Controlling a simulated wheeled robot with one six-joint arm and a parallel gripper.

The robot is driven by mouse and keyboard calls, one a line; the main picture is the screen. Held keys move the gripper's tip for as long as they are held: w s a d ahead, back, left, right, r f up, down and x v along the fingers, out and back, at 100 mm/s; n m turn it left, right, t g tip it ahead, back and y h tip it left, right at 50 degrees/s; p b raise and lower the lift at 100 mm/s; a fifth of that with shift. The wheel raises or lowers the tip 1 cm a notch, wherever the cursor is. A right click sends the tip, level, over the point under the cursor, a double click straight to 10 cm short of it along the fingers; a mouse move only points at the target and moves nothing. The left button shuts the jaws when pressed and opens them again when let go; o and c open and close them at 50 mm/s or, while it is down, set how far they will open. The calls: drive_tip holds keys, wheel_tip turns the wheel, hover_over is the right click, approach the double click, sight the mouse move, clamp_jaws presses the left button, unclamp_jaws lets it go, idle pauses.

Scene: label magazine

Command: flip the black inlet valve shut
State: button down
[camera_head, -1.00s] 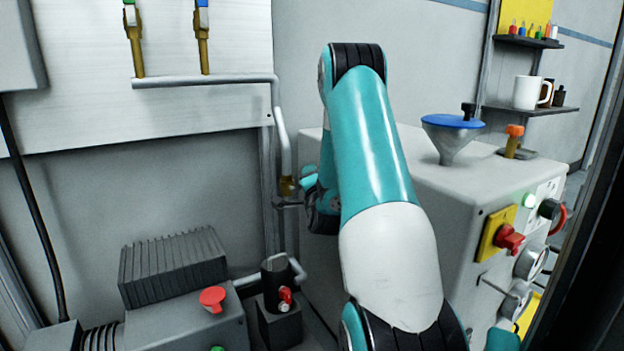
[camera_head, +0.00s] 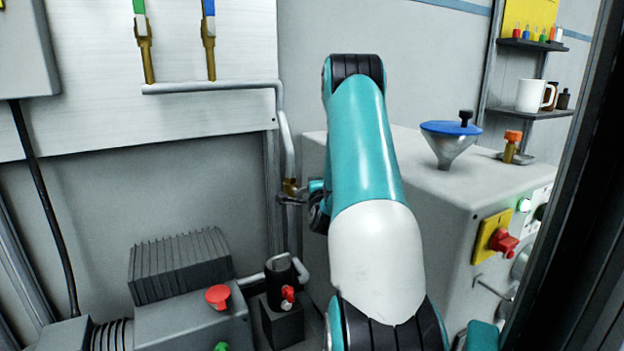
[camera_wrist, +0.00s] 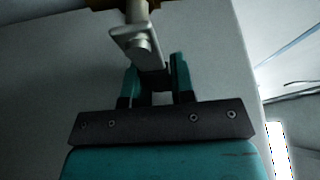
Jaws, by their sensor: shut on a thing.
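The inlet valve has a brass body (camera_head: 291,187) at the lower end of the grey pipe, left of my arm in the head view. Its dark lever (camera_head: 288,200) sticks out just below the brass. In the wrist view the lever (camera_wrist: 136,42) looks grey and runs down from the brass body (camera_wrist: 120,4) at the top edge to between my fingers. My gripper (camera_wrist: 156,76) is shut on the lever's end, one teal finger on each side. In the head view my wrist hides most of the grip.
A white cabinet (camera_head: 440,215) with a blue-lidded funnel (camera_head: 450,150) and a red knob stands right of my arm. A pump (camera_head: 185,315) with a red button and a black cylinder (camera_head: 280,280) sit low at left. The pipe runs close beside my wrist.

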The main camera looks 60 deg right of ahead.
drive_tip(key=shift+f+m+p, duration=0.35)
drive_tip(key=shift+m+p, duration=0.2)
drive_tip(key=shift+m, duration=0.05)
drive_tip(key=c, duration=1)
unclamp_jaws()
drive_tip(key=shift+o, duration=0.2)
